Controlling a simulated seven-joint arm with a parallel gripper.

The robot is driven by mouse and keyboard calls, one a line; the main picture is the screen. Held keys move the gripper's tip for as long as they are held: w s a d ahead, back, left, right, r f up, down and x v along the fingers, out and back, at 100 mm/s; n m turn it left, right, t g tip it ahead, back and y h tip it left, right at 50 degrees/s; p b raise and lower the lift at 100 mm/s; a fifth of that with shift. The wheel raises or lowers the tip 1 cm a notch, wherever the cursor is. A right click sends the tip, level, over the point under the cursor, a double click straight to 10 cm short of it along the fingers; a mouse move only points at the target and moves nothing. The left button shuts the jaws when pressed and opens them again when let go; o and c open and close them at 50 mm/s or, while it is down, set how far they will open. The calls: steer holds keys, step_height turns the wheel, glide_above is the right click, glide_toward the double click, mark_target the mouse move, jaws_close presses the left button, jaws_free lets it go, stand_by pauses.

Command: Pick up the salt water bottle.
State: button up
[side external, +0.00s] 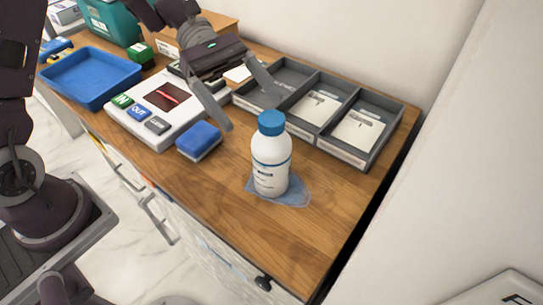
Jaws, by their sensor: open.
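A white bottle with a blue cap (271,168) stands upright on a wooden counter (225,192), on a bluish translucent patch (293,194) that looks like a puddle or a thin mat. Its label is too small to read, so I cannot confirm it says salt water. My gripper (255,108) is open and empty, with its two fingers apart. In the picture it is above and to the left of the bottle, apart from it.
A blue sponge-like block (199,139) lies left of the bottle. A white device with buttons (184,125) is beyond it. A grey divided tray (378,155) with papers stands behind the bottle. A blue tray (118,90) is at far left. Bare counter lies in front of the bottle.

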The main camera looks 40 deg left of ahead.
mark_target(285, 166)
steer(key=d+f, duration=0.4)
steer(key=s+d+f, duration=0.1)
steer(key=d+f, duration=0.1)
steer(key=f, duration=0.1)
steer(key=shift+f, duration=0.1)
jaws_close()
